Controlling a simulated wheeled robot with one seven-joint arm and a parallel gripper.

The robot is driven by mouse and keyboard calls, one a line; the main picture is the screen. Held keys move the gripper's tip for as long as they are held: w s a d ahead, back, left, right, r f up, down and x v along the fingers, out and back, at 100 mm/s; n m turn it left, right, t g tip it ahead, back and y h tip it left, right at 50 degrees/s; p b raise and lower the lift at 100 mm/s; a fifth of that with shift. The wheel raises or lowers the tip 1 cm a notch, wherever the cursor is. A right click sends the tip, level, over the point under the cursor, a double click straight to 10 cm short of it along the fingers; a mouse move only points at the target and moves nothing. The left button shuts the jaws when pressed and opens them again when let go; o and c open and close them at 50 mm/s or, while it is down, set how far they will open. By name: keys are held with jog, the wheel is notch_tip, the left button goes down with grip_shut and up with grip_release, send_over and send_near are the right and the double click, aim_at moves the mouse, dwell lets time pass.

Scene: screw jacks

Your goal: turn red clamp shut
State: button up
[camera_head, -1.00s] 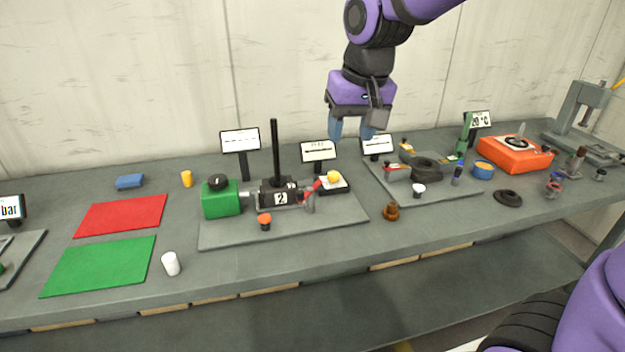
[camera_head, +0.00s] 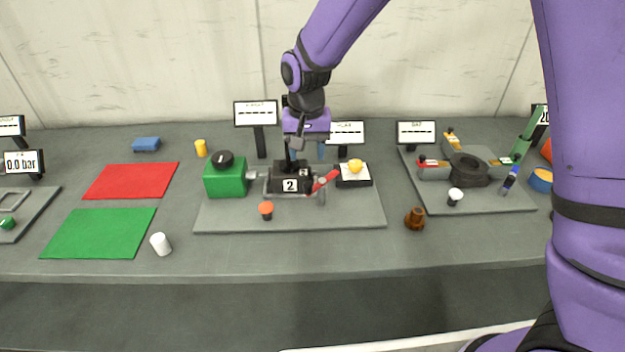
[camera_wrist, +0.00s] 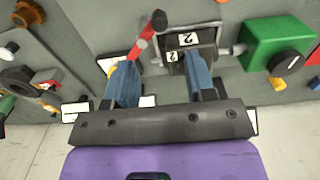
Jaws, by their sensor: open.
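A red lever (camera_head: 326,181) slants up beside the right end of a black block marked 2 (camera_head: 290,185), near a grey upright post. In the wrist view, the red lever (camera_wrist: 147,38) has a dark tip and lies just beyond the gap between my fingers, and the block (camera_wrist: 190,40) lies beyond the right finger. The block's tall black rod is mostly hidden.
A green box with a black knob (camera_head: 225,178) stands left of the block. A black box with a yellow knob (camera_head: 354,172) is close on the right. An orange-topped button (camera_head: 266,210) is in front. Sign stands (camera_head: 256,115) rise behind. The left mats lie clear.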

aim_at(308, 183)
notch_tip(308, 183, down, 10)
jog(key=shift+r, duration=0.1)
dwell(0.4)
jog(key=c, duration=0.9)
